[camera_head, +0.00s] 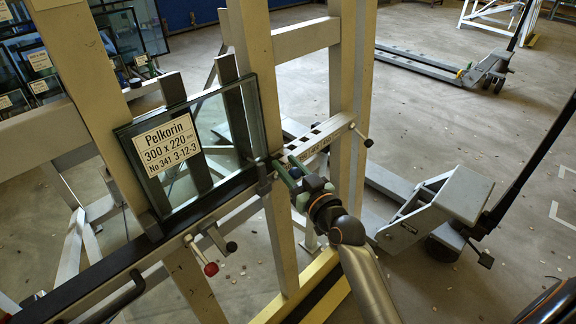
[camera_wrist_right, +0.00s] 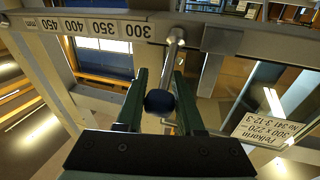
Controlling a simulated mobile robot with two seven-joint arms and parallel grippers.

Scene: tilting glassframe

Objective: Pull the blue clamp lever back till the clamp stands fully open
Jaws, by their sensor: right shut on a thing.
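The blue knob of the clamp lever (camera_wrist_right: 160,101) sits between the two green fingers of my right gripper (camera_wrist_right: 159,92) in the right wrist view. The gripper is shut on this knob. The metal lever rod (camera_wrist_right: 172,62) runs from the knob up to the scaled rail. In the head view my right gripper (camera_head: 285,171) is at the right lower corner of the framed glass pane (camera_head: 226,127), and it hides the blue knob. I cannot tell the clamp's exact opening. My left gripper is not in view.
A red-knobbed lever (camera_head: 210,268) and a black-knobbed lever (camera_head: 231,246) hang below the frame's lower rail. Another black knob (camera_head: 368,142) sticks out at the right post. A pallet truck (camera_head: 440,205) stands to the right. More glass panes (camera_head: 38,62) stand behind at left.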

